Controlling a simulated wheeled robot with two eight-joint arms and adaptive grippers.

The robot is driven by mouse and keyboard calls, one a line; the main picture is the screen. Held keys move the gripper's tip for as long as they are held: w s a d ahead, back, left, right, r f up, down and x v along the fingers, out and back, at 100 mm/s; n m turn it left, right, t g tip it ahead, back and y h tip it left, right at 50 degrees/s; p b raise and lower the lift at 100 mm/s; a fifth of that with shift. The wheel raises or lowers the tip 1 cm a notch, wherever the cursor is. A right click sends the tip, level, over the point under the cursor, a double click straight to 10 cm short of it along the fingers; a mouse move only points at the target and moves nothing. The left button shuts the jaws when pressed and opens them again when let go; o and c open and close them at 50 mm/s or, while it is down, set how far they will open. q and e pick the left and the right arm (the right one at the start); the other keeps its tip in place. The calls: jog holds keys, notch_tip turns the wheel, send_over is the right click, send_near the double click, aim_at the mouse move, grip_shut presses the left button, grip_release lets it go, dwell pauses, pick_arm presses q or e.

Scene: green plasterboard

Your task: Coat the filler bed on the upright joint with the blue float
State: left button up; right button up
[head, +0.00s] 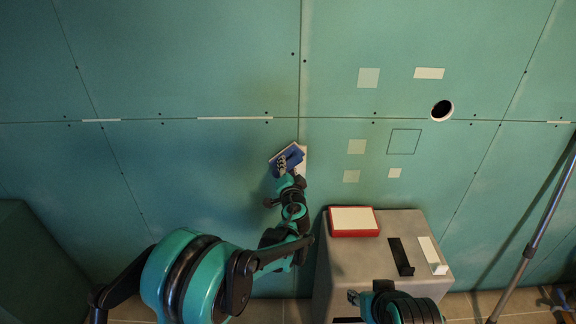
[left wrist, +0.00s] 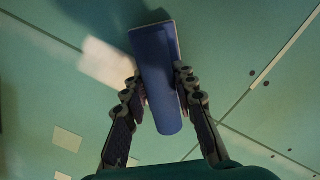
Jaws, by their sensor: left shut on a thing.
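My left gripper (head: 285,172) is shut on the blue float (head: 283,157), close to the green plasterboard wall beside the upright joint (head: 302,60). In the left wrist view, the float (left wrist: 160,75) stands between the two fingers of that gripper (left wrist: 158,100). A pale filler patch (head: 300,158) shows at the float's right edge on the upright joint. A pale patch (left wrist: 108,65) also shows beside the float in the left wrist view; part of it may lie hidden behind the float. Whether the float touches the board is unclear. My right gripper (head: 354,298) is low, in front of the grey stand; its jaws are unclear.
The grey stand (head: 345,262) carries a red tray (head: 331,233) with a cream filling, a black piece (head: 400,256) and a white piece (head: 432,256). A round hole (head: 441,110) and several pale patches mark the wall. A metal pole (head: 530,250) leans at right.

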pick_arm(q)
jog(key=shift+s, duration=2.65)
pick_arm(e)
jog(key=shift+f, duration=0.2)
pick_arm(q)
jog(key=shift+s, duration=0.1)
jog(key=s, duration=0.2)
jog(key=shift+s, duration=0.4)
jog(key=shift+w, duration=0.1)
pick_arm(e)
jog(key=shift+f, duration=0.1)
